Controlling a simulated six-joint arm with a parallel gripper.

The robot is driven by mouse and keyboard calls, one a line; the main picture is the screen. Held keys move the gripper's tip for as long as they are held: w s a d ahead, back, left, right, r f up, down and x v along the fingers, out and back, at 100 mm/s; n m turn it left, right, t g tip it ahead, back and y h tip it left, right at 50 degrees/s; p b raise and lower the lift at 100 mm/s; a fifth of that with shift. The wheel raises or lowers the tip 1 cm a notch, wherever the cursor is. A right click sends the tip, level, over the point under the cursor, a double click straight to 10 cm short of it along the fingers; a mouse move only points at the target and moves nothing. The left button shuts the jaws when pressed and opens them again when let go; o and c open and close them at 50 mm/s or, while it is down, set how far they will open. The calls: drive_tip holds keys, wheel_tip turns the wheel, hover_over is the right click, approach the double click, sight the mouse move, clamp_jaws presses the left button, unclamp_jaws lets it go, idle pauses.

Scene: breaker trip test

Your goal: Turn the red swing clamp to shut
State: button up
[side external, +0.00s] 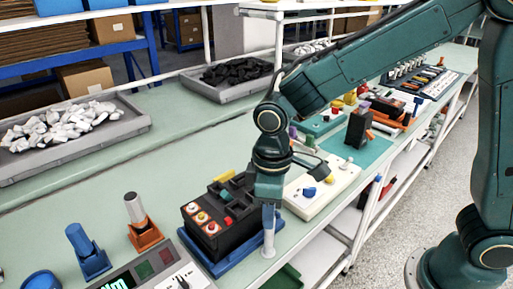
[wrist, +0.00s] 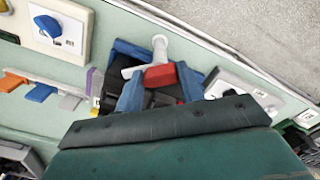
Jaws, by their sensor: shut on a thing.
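The red swing clamp (wrist: 160,77) shows in the wrist view as a red block beside a pale post (wrist: 160,48). My gripper (wrist: 158,88) has its blue fingers on either side of the red block and is shut on it. In the side view my gripper (side external: 268,194) points down at the near right end of the black breaker (side external: 228,229), just above the pale post (side external: 268,236). The red block is hidden there. The clamp's exact angle is hard to tell.
A cream panel with a blue knob (side external: 309,191) stands close on the right. Blue (side external: 88,250) and orange (side external: 144,232) holders stand on the left, near a grey display panel (side external: 150,272). Trays of parts lie behind. The bench's front edge is close to the post.

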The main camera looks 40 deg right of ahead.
drive_tip(key=n, duration=0.5)
drive_tip(key=shift+n, duration=0.3)
drive_tip(key=n, duration=0.5)
idle(0.4)
drive_tip(key=o, duration=1)
drive_tip(key=shift+r, duration=0.1)
wheel_tip(320, 180, up, 14)
idle(0.3)
